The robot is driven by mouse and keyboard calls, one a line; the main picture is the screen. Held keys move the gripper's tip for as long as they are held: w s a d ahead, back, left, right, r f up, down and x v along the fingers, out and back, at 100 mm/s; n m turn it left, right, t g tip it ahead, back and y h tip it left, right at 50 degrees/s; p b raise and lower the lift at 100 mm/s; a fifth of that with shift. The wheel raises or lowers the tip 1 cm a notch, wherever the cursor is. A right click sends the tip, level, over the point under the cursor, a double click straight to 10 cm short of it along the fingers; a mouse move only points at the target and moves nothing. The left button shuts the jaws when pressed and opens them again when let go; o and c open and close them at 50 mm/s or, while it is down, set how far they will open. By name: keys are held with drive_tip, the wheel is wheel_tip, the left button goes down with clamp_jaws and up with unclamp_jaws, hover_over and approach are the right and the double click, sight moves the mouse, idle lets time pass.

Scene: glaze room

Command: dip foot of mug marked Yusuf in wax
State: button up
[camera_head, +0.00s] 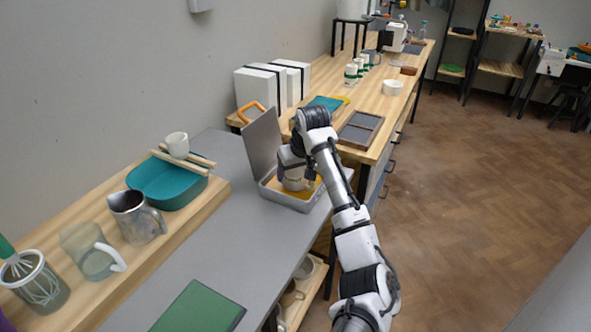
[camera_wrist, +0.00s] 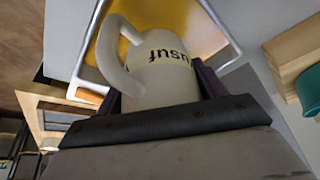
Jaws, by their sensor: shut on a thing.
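The mug marked Yusuf (camera_wrist: 160,75) is pale cream with dark lettering, partly visible and upside down in the wrist view; its handle is at the left. My gripper (camera_wrist: 160,92) is shut on it, one dark finger on each side. In the head view the mug (camera_head: 295,182) shows under my gripper (camera_head: 293,168), within the outline of a grey metal pan (camera_head: 287,199) of yellow-orange wax (camera_head: 317,187). The wax also shows behind the mug in the wrist view (camera_wrist: 195,32). Whether the foot touches the wax is hidden.
The pan's raised lid (camera_head: 263,142) stands behind it. At the left, a small cup (camera_head: 177,145) rests on sticks across a teal tub (camera_head: 165,185), near a metal pitcher (camera_head: 135,217). A divided tray (camera_head: 360,129) lies on the wooden bench. The grey counter in front is mostly clear.

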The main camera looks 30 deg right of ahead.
drive_tip(key=shift+f, duration=0.6)
idle(1.1)
drive_tip(key=shift+r, duration=0.15)
drive_tip(key=shift+r+p, duration=1.4)
drive_tip(key=shift+r, duration=0.05)
wheel_tip(320, 180, up, 7)
drive_tip(key=p, duration=0.6)
drive_tip(key=shift+f, duration=0.15)
idle(0.5)
